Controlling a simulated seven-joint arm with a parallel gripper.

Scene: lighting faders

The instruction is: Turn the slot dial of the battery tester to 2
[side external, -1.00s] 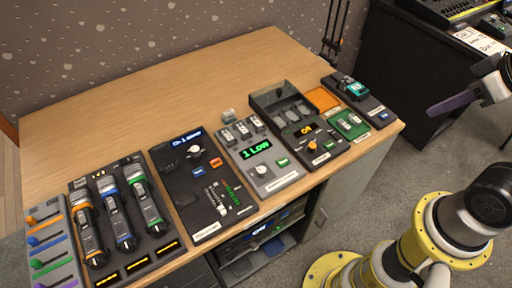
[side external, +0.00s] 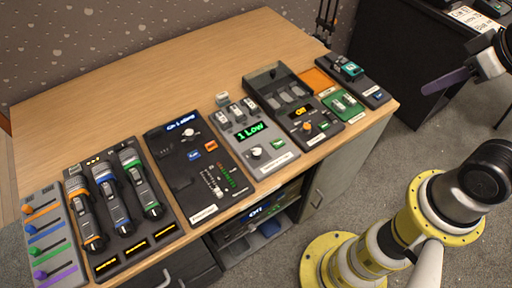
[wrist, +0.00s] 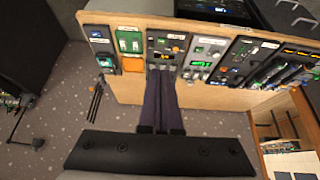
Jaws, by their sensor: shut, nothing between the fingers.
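The battery tester (side external: 270,168) is a grey box near the table's front edge, with upright batteries (side external: 238,109) in slots at its back. Its green display (side external: 250,132) reads "1 Low". Its slot dial (side external: 257,153) is a round light knob in front of the display; its exact pointing is too small to read. A green button sits beside it. In the wrist view the tester's green display (wrist: 201,64) shows right of the fingers. My gripper (side external: 447,82) has dark purple fingers, shut and empty, off the table's right side and well apart from the tester. The fingers also show in the wrist view (wrist: 162,85).
A dark unit with an orange knob (side external: 308,126) stands right of the tester. A dark mixer (side external: 198,170) stands to its left, then a microphone rack (side external: 122,205) and a fader panel (side external: 45,240). The table's back half (side external: 150,90) is clear.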

